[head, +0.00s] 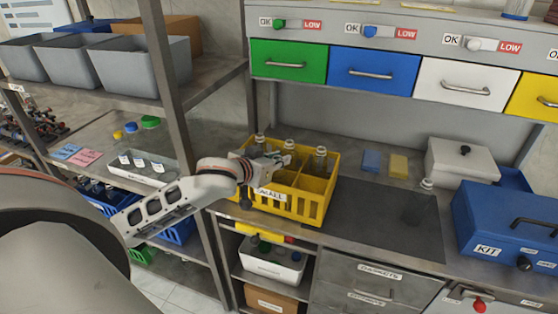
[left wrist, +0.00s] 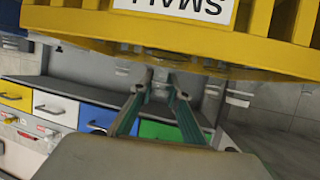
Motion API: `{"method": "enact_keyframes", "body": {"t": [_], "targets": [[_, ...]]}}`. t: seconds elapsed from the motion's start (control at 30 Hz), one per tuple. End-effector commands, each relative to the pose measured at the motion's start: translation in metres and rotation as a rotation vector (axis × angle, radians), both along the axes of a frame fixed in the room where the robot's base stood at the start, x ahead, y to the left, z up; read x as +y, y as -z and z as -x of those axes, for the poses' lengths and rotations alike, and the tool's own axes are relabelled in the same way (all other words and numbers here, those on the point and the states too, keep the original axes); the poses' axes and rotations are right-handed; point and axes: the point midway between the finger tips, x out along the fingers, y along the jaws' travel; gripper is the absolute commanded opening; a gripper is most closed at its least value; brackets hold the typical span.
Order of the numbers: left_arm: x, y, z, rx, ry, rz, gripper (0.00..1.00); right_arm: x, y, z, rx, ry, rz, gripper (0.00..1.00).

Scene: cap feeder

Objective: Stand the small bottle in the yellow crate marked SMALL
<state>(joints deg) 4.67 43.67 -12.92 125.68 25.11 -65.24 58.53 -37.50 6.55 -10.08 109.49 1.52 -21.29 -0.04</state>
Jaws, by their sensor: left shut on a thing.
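The yellow crate (head: 287,203) with the SMALL label stands on the bench, left of the dark mat. My left gripper (head: 284,160) reaches over it from the left, shut on the small bottle (head: 289,146), a clear one over the middle of the crate. In the left wrist view, the fingers (left wrist: 160,84) close around this clear bottle (left wrist: 160,76), with the crate (left wrist: 215,40) at the top of the picture. The bottle looks roughly upright. Its base is hidden, so I cannot tell whether it touches the crate floor. My right gripper is not in view.
Other clear bottles stand in the crate, one at the back left (head: 260,140) and one at the right (head: 321,160). A metal shelf post (head: 185,110) rises left of my gripper. The dark mat (head: 385,215) is clear; a blue KIT box (head: 500,225) stands farther right.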

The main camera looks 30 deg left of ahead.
Motion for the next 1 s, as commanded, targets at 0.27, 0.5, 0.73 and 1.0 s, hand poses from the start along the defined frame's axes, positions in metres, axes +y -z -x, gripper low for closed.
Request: {"method": "enact_keyframes", "body": {"t": [0.27, 0.5, 0.73, 1.0], "targets": [[-0.0003, 0.0059, 0.0, -0.001, 0.001, 0.0, 0.0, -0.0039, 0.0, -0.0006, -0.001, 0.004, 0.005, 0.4], [-0.0001, 0.0087, 0.0, -0.001, 0.0, 0.0, 0.26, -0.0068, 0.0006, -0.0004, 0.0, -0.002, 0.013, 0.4], [-0.0002, 0.0086, 0.0, 0.0, 0.0, 0.0, 0.33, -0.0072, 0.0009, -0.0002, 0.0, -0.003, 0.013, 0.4], [0.0005, 0.0048, -0.0008, 0.0, 0.001, 0.0, 0.33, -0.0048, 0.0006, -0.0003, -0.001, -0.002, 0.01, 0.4]]}}
